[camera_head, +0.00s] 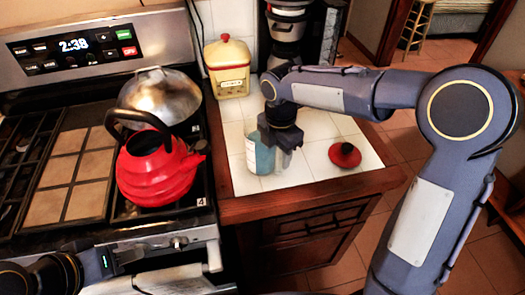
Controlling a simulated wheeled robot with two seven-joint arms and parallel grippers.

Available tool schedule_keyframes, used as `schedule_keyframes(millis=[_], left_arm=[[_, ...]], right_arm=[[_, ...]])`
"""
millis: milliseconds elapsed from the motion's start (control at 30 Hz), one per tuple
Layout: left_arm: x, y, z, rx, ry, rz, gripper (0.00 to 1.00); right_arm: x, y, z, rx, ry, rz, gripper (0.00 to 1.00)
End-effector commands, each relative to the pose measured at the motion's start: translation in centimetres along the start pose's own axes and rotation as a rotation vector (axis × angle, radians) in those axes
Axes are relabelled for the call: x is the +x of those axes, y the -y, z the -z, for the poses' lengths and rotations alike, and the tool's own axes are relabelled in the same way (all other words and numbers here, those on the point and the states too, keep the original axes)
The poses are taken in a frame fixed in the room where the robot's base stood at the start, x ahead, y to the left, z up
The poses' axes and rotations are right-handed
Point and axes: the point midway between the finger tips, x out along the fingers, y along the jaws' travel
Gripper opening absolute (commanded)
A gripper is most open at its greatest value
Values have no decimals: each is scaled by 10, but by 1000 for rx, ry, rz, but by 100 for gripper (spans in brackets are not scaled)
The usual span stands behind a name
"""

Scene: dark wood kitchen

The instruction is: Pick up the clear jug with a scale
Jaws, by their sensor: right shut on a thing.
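The clear jug (259,155), bluish with a pale scale on its side, stands upright on the white tiled counter, near the stove side. My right gripper (281,150) reaches down from above at the jug's right side and is shut on it. The fingers cover part of the jug's right side, and its handle cannot be made out. My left gripper (120,262) is low at the left, in front of the oven door and far from the jug. Its fingers cannot be made out clearly.
A red kettle (158,172) and a metal wok with lid (160,93) stand on the stove, left of the jug. A yellow canister (228,70) and a coffee maker (287,30) stand behind. A red lid (345,154) lies to the right. Free tiles (318,122) lie between.

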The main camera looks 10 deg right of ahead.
Motion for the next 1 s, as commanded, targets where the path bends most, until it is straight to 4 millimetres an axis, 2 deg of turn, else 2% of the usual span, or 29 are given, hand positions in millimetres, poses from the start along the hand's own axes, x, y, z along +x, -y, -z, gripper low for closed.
schedule_keyframes(millis=[33, 167, 667, 1000], left_arm=[[0, 0, 0, 0, 0, 0, 36], [0, 0, 0, 0, 0, 0, 36], [0, 0, 0, 0, 0, 0, 36], [-1, 0, 0, 0, 0, 0, 36]], right_arm=[[0, 0, 0, 0, 0, 1, 16], [0, 0, 0, 1, 0, 1, 0], [-5, 0, 0, 1, 1, -2, 0], [-28, -1, 0, 1, 1, -5, 0]])
